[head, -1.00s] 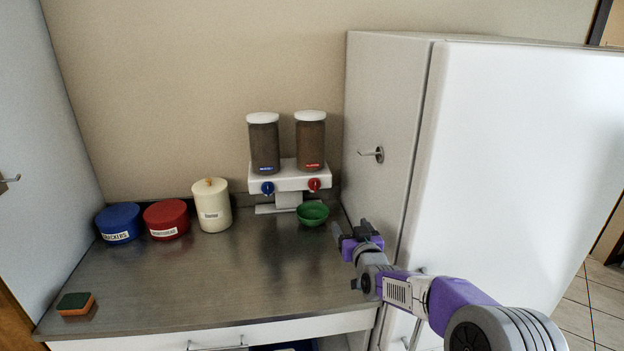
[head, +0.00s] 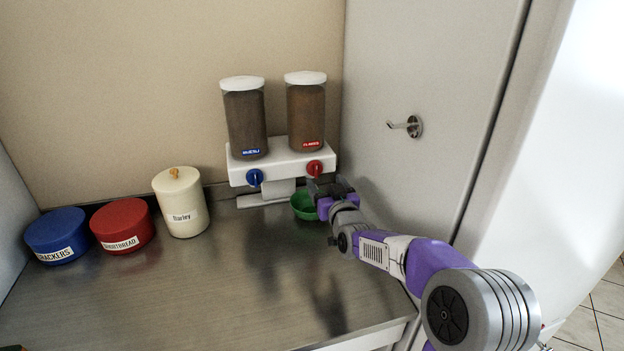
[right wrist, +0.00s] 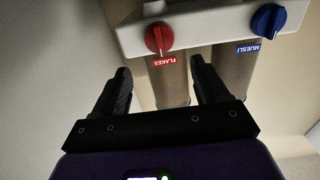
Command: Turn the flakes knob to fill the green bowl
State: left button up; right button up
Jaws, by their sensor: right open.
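The white dispenser (head: 288,163) stands against the back wall with two lidded jars. The red knob (head: 315,168) sits below the right jar, whose red label reads flakes. The blue knob (head: 254,177) sits below the muesli jar. The green bowl (head: 303,206) stands under the red knob, partly hidden by my right gripper (head: 318,185). That gripper is open just below the red knob. In the right wrist view, upside down, the red knob (right wrist: 159,38) lies beyond the open fingertips (right wrist: 160,75), apart from them. My left gripper is not in view.
A barley canister (head: 182,203), a red shortbread tin (head: 122,226) and a blue crackers tin (head: 57,236) stand on the left of the counter (head: 230,280). A grey cabinet wall with a hook (head: 413,126) rises at the right. The front middle of the counter is clear.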

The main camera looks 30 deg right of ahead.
aim_at(317, 170)
jog(key=shift+f+x, duration=0.1)
jog(key=shift+x, duration=1.85)
jog(key=shift+f+x, duration=0.15)
jog(key=shift+x, duration=1.8)
jog(key=shift+a, duration=0.1)
